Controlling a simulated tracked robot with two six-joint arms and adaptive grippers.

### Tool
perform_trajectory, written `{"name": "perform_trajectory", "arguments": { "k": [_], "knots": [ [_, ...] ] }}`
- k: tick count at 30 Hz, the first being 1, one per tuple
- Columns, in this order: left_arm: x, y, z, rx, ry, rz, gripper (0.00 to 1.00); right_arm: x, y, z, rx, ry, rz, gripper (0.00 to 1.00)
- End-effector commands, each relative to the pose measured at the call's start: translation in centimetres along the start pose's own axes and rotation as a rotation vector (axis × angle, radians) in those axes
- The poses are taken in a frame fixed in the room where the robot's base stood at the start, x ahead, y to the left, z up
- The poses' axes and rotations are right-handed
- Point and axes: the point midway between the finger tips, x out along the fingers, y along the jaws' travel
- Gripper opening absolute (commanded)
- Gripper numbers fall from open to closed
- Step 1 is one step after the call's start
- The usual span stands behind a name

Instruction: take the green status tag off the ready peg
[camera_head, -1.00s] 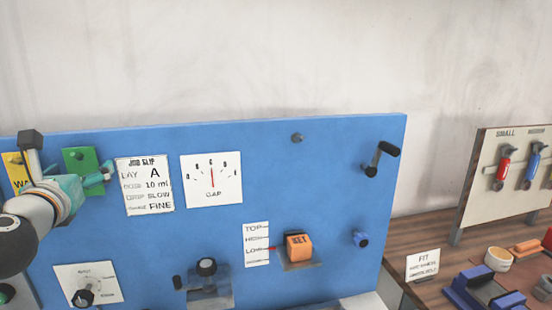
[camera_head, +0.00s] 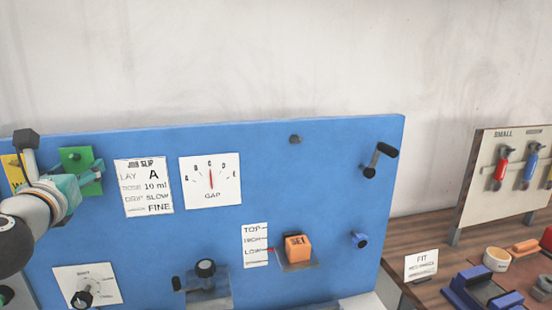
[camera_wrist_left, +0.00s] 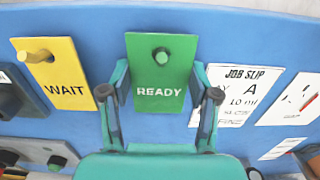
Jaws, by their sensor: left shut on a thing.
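The green status tag (camera_wrist_left: 160,78), marked READY, hangs on the ready peg (camera_wrist_left: 161,56) on the blue panel in the left wrist view. It also shows in the head view (camera_head: 77,156), partly covered by my gripper. My left gripper (camera_wrist_left: 160,95) has one finger at each side edge of the tag and is shut on it. It also shows at the left of the head view (camera_head: 88,176). The peg still stands in the tag's upper part. My right gripper is in neither view.
A yellow WAIT tag (camera_wrist_left: 58,72) hangs on its own peg to the left. The job slip (camera_head: 143,186) and gap dial (camera_head: 210,181) are to the right on the blue panel (camera_head: 330,170). Knobs and an orange SET block (camera_head: 298,247) stick out lower down.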

Motion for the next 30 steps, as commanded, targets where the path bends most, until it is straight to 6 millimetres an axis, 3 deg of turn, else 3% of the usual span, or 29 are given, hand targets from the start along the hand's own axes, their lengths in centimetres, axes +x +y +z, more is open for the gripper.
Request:
{"name": "perform_trajectory", "arguments": {
  "k": [30],
  "knots": [
    [-1.2, 0.1, 0.5, 0.000, -0.001, 0.001, 0.36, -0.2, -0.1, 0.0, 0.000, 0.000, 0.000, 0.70]
  ]
}}
